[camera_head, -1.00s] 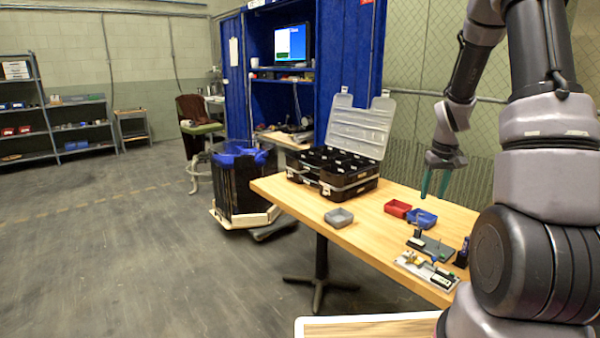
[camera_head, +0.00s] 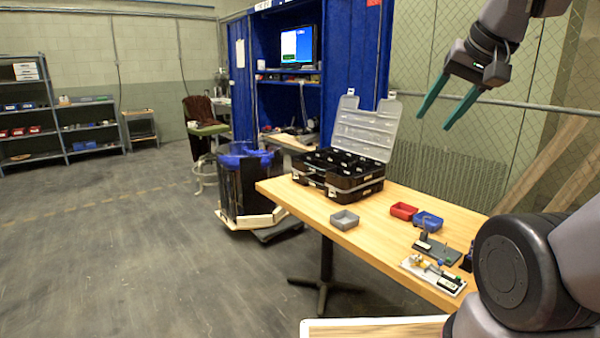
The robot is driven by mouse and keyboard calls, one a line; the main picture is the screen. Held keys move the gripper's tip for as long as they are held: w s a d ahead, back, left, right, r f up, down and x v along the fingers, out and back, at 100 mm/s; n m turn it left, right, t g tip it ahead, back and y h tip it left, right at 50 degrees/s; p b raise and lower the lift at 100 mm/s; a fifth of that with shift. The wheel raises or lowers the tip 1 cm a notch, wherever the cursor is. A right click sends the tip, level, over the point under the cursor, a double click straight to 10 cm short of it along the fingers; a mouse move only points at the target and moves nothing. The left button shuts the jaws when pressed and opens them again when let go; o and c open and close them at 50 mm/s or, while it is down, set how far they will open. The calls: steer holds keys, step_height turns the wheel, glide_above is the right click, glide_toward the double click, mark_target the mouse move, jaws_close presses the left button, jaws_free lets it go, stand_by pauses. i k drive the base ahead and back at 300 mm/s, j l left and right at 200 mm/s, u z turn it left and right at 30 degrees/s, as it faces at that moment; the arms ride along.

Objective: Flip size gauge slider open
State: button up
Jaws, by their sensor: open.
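The likely size gauge is a small light plate with metal and dark parts (camera_head: 434,273) at the table's front right edge. Its slider is too small to make out, so I cannot tell its position. A dark plate with small upright parts (camera_head: 437,249) lies just behind it. My gripper (camera_head: 448,113) has two teal fingers spread apart. It is empty and high above the table's right part, well clear of the gauge, with fingers pointing down and left.
The wooden table (camera_head: 375,225) holds an open black organizer case (camera_head: 342,185), a grey bin (camera_head: 344,220), a red bin (camera_head: 403,211) and a blue bin (camera_head: 428,221). A black trash bin (camera_head: 245,190) stands left of the table.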

mark_target(437, 269)
steer(key=i+l+z, duration=0.15)
steer(key=z, duration=0.6)
